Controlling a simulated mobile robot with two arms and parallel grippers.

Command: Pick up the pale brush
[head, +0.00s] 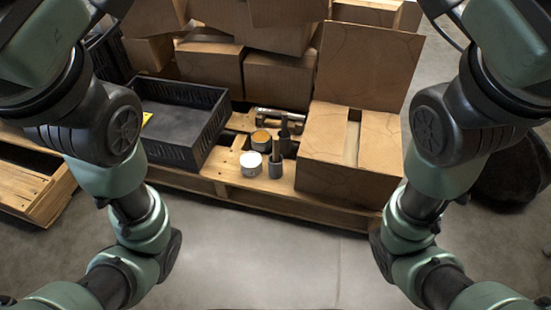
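Two small cups stand on the wooden pallet (226,186) in the middle of the head view. The grey cup (276,170) in front has a thin light-brown handle (276,149) standing up in it, possibly the pale brush. The dark cup (286,147) behind it holds a dark upright item (284,124). These are too small to tell bristles or exact shape. Both my arms run down the sides and leave the picture at the bottom. Neither gripper shows.
A white can (251,167) and a can with an orange-yellow top (260,140) stand beside the cups. A black crate (205,140) is to the left, an open-flapped carton (330,165) to the right. A metallic cylinder (283,115) and stacked cartons (277,78) are behind. Front floor is clear.

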